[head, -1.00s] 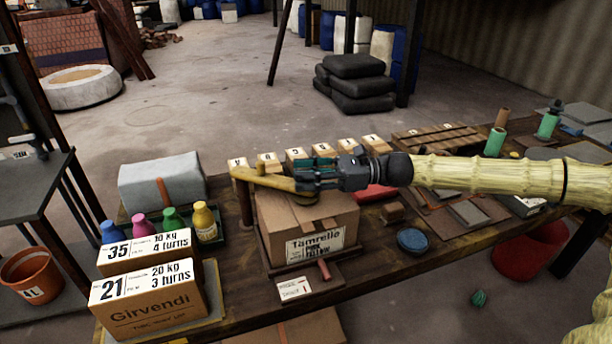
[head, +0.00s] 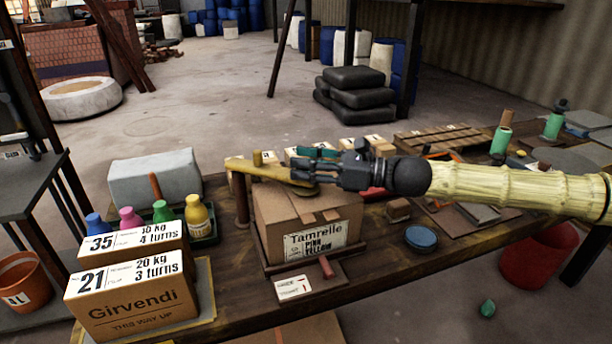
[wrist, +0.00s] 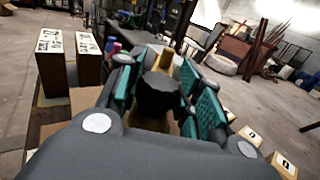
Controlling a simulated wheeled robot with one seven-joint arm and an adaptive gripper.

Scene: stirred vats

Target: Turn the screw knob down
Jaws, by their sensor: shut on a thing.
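The screw knob (wrist: 158,97) is a dark, faceted piece between my teal finger pads in the wrist view. My gripper (wrist: 160,90) is shut on it. In the head view my gripper (head: 318,168) is at the right end of a yellow press bar (head: 262,170), and its fingers hide the knob. The bar reaches out from a brown post (head: 241,202) over a cardboard box (head: 290,224) labelled Tamrelle, Pink Yellow. A small olive disc (head: 304,190) shows under the bar's end, close to the box top; I cannot tell whether they touch.
Two cartons at the left carry signs: 21, 20 kg, 3 turns (head: 130,290) and 35, 10 kg, 4 turns (head: 132,240). Coloured bottles (head: 198,214) stand behind them. A blue round lid (head: 420,238) and a white card (head: 293,287) lie on the bench.

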